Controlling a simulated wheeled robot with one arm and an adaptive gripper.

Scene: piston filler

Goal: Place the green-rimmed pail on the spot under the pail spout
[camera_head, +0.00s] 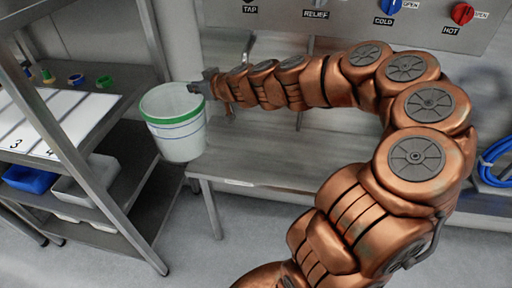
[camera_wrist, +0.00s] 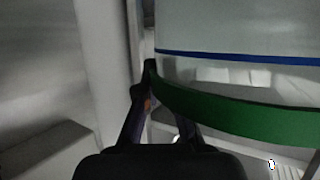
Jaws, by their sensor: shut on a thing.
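The green-rimmed pail (camera_head: 178,135) is white with blue stripes. It hangs roughly upright in the gap between the shelf rack and the steel bench. My gripper (camera_head: 200,88) is shut on the right side of its rim. In the wrist view, my gripper's fingers (camera_wrist: 152,98) pinch the green rim of the pail (camera_wrist: 240,113). The inside of the pail is mostly hidden. A grey metal fitting (camera_head: 246,45) stands above the bench behind my arm; I cannot tell whether it is the pail spout. I cannot make out a marked spot under it.
The steel bench (camera_head: 250,172) is bare where it shows. The rack at left has a post (camera_head: 85,165), a numbered white board (camera_head: 45,125), several small coloured rings and bins (camera_head: 88,178). A panel (camera_head: 340,22) with labelled knobs is behind. A blue hose (camera_head: 497,160) hangs at right.

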